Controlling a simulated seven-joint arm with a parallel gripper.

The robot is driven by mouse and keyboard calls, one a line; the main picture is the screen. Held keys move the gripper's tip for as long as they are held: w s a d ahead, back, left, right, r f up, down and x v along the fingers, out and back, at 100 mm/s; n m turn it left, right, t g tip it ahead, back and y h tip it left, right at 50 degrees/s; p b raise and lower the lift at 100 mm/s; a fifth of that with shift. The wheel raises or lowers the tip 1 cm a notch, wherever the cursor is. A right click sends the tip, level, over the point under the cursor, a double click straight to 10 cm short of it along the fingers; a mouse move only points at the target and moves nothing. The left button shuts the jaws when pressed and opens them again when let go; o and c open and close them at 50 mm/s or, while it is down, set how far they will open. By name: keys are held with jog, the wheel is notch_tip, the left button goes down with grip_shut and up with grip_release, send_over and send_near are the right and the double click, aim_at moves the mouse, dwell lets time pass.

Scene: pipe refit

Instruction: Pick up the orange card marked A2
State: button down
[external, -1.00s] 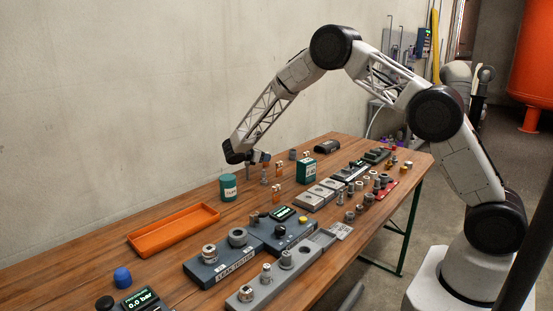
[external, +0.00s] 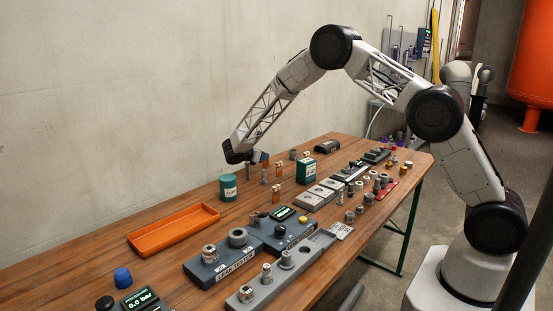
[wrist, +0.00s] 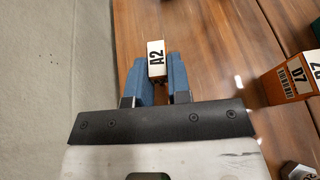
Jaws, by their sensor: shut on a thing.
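The orange card marked A2 (wrist: 156,58) stands between the blue fingers of my gripper (wrist: 156,72) in the wrist view. Its white labelled top edge faces the camera, and the fingers are shut on it. In the external view my gripper (external: 257,163) is at the far side of the wooden bench, near the wall. The card is small there and partly hidden by the fingers. I cannot tell whether its bottom touches the bench.
An orange card marked D7 (wrist: 297,75) stands to the right in the wrist view. A green tin (external: 228,187) and a dark green box (external: 306,172) stand near my gripper. An empty orange tray (external: 173,229) lies to the left, with grey fixtures along the front.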

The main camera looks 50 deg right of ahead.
jog(key=shift+r, duration=0.15)
notch_tip(320, 180, up, 10)
dwell(0.6)
dwell(0.5)
